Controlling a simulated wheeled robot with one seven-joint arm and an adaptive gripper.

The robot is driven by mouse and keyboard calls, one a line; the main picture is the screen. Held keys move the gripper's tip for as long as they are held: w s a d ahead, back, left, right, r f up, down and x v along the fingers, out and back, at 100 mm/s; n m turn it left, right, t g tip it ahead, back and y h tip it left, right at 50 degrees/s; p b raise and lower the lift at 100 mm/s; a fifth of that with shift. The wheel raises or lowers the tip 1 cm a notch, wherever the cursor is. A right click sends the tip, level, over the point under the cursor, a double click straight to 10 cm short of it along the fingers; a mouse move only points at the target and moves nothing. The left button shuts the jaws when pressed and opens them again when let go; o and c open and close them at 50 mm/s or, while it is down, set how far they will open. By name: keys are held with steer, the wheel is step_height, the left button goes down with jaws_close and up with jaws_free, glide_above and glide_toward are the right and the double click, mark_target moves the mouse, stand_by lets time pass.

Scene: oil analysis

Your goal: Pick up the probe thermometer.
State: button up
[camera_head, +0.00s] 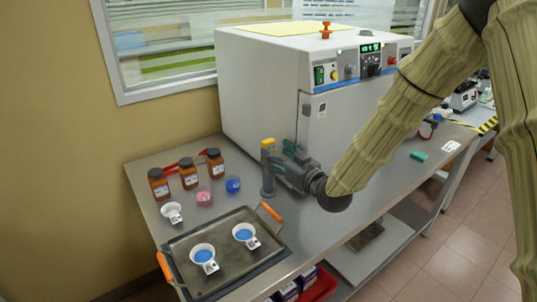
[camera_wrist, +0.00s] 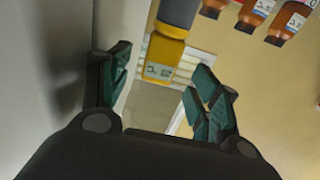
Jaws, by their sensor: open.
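The probe thermometer has a yellow head (camera_head: 268,147) with a small display and stands upright in a grey cylindrical holder (camera_head: 268,181) on the metal bench, in front of the white oven. My gripper (camera_head: 283,157) is open and comes in from the right at the height of the thermometer's head. In the wrist view, the yellow head (camera_wrist: 164,50) with its display shows between my two spread green fingers (camera_wrist: 160,68), and the grey holder (camera_wrist: 178,12) is at the top edge. I see no finger closed on the thermometer. The probe is hidden.
The white oven (camera_head: 262,90) stands close behind my gripper. Several brown bottles (camera_head: 189,173), pink (camera_head: 204,198) and blue (camera_head: 233,184) jars stand to the left. A tray (camera_head: 222,275) with orange handles holds two white dishes at the front.

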mark_target(271, 148)
steer(key=x, duration=0.5)
steer(key=shift+p, duration=0.4)
steer(key=c, duration=1.2)
